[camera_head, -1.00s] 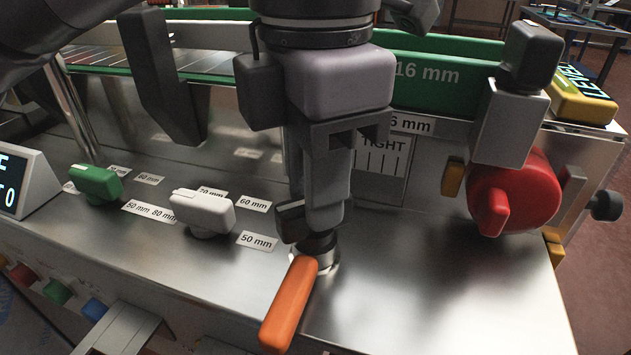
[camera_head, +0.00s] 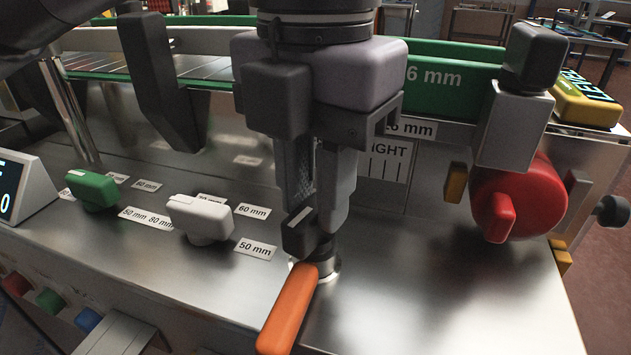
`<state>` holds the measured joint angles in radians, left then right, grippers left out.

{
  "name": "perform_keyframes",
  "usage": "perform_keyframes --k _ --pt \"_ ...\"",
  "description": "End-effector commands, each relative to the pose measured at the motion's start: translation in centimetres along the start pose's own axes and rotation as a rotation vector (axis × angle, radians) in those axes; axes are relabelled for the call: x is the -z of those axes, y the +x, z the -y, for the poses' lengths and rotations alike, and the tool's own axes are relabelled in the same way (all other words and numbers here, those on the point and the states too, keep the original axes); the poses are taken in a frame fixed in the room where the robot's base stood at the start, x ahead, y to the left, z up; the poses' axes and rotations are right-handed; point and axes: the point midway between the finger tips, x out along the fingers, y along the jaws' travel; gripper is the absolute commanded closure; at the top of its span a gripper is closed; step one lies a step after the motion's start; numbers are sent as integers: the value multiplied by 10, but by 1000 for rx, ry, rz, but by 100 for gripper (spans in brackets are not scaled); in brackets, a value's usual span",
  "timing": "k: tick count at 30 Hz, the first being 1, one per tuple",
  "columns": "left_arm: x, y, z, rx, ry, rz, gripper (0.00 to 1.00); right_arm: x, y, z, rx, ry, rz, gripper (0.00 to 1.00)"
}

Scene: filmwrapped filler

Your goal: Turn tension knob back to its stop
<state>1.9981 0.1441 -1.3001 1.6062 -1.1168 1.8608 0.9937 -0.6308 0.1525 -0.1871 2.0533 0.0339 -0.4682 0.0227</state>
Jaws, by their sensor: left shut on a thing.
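The tension knob, a small black knob (camera_head: 298,233) with a white mark, stands on the steel deck in front of a plate (camera_head: 384,166) lettered "TIGHT". My left gripper (camera_head: 318,222) points straight down and is shut on this knob. Its fingers hide much of the knob, and its body covers part of the plate. A round metal collar (camera_head: 327,269) shows at the foot of the knob. My right gripper is not in view.
An orange lever (camera_head: 288,312) lies just in front of the knob. A green knob (camera_head: 93,190) and a white knob (camera_head: 200,217) stand to the left. A big red knob (camera_head: 520,200) and a grey post (camera_head: 512,130) stand to the right. The front right deck is clear.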

Motion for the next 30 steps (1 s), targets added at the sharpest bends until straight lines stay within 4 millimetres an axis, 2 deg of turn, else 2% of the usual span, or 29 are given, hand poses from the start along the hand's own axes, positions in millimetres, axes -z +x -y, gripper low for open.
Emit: perform_keyframes --k 10,11,12,13,23,30 --pt "0 -1 0 0 -2 -1 100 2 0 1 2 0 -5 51" --pt "0 -1 0 0 -2 -1 70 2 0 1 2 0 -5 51" --pt "0 -1 0 0 -2 -1 57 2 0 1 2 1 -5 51" --pt "0 -1 0 0 -2 -1 51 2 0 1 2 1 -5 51" --pt "0 -4 0 0 -1 0 51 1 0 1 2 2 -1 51" --pt "0 -40 0 0 -3 3 51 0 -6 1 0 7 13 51"
